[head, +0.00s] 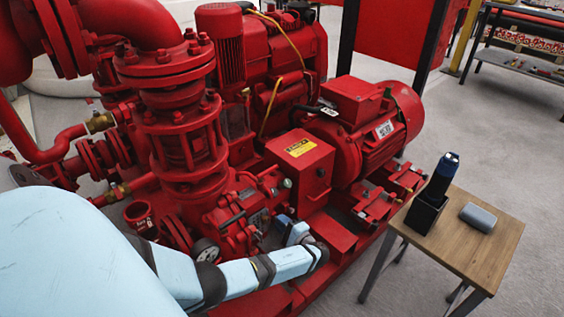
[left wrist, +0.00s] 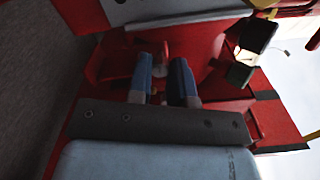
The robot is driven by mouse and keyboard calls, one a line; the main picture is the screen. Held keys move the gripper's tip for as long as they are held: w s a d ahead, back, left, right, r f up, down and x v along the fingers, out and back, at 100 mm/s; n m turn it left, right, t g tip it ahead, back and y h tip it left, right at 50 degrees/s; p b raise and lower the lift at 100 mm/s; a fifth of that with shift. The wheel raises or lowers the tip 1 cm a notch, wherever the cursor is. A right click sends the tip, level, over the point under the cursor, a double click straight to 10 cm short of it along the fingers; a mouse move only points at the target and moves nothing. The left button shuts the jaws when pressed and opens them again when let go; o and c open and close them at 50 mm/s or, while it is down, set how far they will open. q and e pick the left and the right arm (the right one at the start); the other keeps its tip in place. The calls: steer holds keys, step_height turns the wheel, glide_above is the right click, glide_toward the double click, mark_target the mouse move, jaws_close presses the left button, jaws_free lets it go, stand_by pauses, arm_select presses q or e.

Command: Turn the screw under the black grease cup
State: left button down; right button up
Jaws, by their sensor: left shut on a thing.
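My left gripper (head: 284,226) is low at the near side of the red pump, partly hidden by its own wrist. In the left wrist view its two blue-grey fingers (left wrist: 161,80) are close together, shut on a small pale piece (left wrist: 158,94) by a red part. This piece sits where the screw would be, but most of it is hidden between the fingers. A dark block-like part (left wrist: 257,34) lies to the right of the fingers; I cannot tell whether it is the black grease cup. In the head view I cannot make out the cup or screw. My right gripper is not in view.
The red pump housing (head: 180,120) and motor (head: 375,125) stand close around the arm. A small wooden table (head: 470,255) at right holds a black holder with a dark flashlight (head: 443,178) and a grey case (head: 478,217). Open floor lies beyond the motor.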

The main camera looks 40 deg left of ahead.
arm_select(q)
steer(key=shift+a+n+b, duration=0.1)
steer(key=shift+n+b, duration=0.25)
steer(key=shift+n, duration=0.85)
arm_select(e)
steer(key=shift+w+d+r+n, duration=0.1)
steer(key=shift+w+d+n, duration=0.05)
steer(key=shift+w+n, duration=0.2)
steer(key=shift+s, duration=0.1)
arm_select(q)
steer(key=c, duration=1)
jaws_free()
steer(key=shift+c, duration=0.2)
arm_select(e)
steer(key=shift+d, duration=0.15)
